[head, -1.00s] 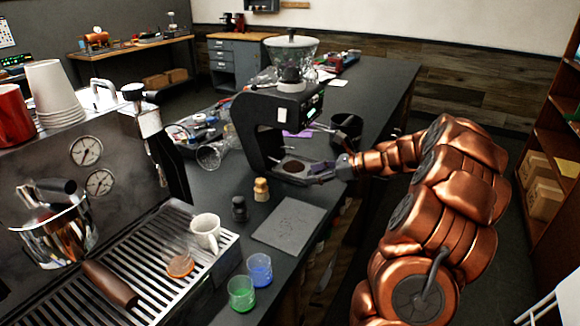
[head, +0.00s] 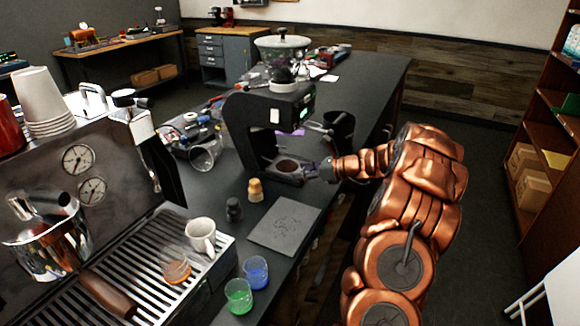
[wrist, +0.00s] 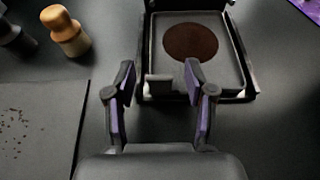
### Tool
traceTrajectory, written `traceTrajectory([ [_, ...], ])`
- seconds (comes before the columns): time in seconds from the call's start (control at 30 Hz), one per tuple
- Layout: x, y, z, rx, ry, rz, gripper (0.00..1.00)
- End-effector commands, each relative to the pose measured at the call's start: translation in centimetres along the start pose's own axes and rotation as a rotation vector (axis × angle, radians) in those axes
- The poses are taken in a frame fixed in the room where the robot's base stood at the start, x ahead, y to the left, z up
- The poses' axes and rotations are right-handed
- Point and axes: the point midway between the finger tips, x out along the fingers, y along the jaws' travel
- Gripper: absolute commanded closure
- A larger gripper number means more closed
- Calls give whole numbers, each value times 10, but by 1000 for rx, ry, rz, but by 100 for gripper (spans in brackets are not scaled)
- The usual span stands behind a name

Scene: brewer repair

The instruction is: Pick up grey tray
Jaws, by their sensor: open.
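The grey tray (head: 285,178) sits at the base of the black grinder and carries a round brown patch of what looks like coffee grounds. It also shows in the wrist view (wrist: 233,84), with a raised dark rim and a small tab at its near edge. My gripper (head: 314,171) reaches in from the right, at the tray's near side. In the wrist view my gripper (wrist: 160,78) is open, its purple-padded fingers on either side of the tab. I cannot tell whether they touch the tray.
The black grinder (head: 268,115) stands over the tray. A wooden-handled tamper (head: 255,190), a dark tamper (head: 234,209) and a flat grey mat (head: 290,222) with dark specks are nearby. A dark cup (head: 339,128) stands behind my gripper. The espresso machine (head: 100,180) fills the left.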

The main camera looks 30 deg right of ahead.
Motion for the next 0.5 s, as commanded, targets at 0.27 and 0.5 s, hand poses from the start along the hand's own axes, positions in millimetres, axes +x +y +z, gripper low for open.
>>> traceTrajectory([
  [0.27,4,0,0,1,-1,-1,46],
  [0.5,3,0,0,1,-1,-1,69],
])
